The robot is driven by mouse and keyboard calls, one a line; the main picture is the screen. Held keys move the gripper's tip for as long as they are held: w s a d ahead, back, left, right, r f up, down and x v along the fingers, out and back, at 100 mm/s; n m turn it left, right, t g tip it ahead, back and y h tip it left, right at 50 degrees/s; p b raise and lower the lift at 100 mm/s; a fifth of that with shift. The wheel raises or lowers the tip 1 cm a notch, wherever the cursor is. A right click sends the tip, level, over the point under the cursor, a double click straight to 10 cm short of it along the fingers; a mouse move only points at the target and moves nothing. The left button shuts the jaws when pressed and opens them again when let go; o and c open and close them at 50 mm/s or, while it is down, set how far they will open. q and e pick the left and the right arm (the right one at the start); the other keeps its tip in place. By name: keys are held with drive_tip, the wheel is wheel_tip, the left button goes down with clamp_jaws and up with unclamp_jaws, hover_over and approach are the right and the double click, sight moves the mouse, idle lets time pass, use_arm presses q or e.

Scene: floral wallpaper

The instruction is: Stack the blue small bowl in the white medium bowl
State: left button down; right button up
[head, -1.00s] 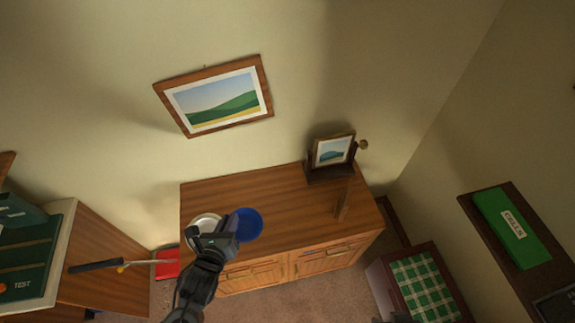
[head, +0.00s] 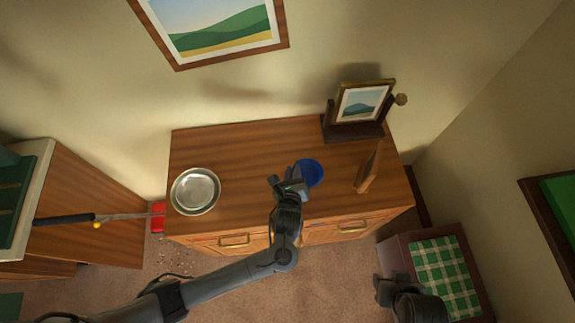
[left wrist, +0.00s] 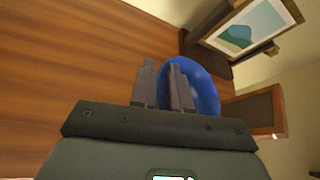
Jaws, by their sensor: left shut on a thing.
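The white medium bowl (head: 195,191), a shiny pale bowl, stands upright at the left end of the wooden cabinet top. The blue small bowl (head: 311,171) is to its right, clear of it. My left gripper (head: 293,180) is shut on the near-left rim of the blue bowl. In the left wrist view the blue bowl (left wrist: 203,88) shows beside and behind the fingers (left wrist: 163,85). Whether the blue bowl touches the cabinet top is hard to tell. My right gripper (head: 388,290) is low at the right, away from both bowls; its jaws are unclear.
The cabinet top (head: 245,165) is bare between the bowls. A framed picture on a dark stand (head: 360,105) and a leaning wooden piece (head: 369,168) are at its right end. A low box with a green checked cloth (head: 445,275) stands on the floor at right.

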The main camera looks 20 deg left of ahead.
sight(303, 165)
use_arm(q)
drive_tip(key=shift+w+d+f+b, duration=0.15)
drive_tip(key=shift+w+d+b, duration=0.25)
drive_tip(key=shift+d, duration=0.2)
drive_tip(key=shift+w+d+f+b, duration=0.1)
drive_tip(key=shift+w+d+b, duration=0.25)
drive_tip(key=shift+d, duration=0.25)
drive_tip(key=shift+w+d+b, duration=0.1)
drive_tip(key=shift+d+b, duration=0.05)
drive_tip(key=shift+b, duration=0.15)
drive_tip(key=shift+w, duration=0.15)
drive_tip(key=w+a+f+b, duration=0.1)
drive_tip(key=a+f, duration=0.1)
drive_tip(key=a, duration=0.1)
drive_tip(key=w+a+f, duration=0.1)
drive_tip(key=a+f, duration=0.1)
drive_tip(key=a, duration=0.2)
drive_tip(key=w+a+f+b, duration=0.1)
drive_tip(key=a+f, duration=0.1)
drive_tip(key=a, duration=0.2)
drive_tip(key=shift+w+a+f+b, duration=0.1)
drive_tip(key=shift+w+f+b, duration=0.05)
drive_tip(key=shift+f+b, duration=0.65)
drive_tip(key=shift+f, duration=1.5)
use_arm(e)
wheel_tip(303, 165, down, 7)
drive_tip(key=shift+s, duration=0.15)
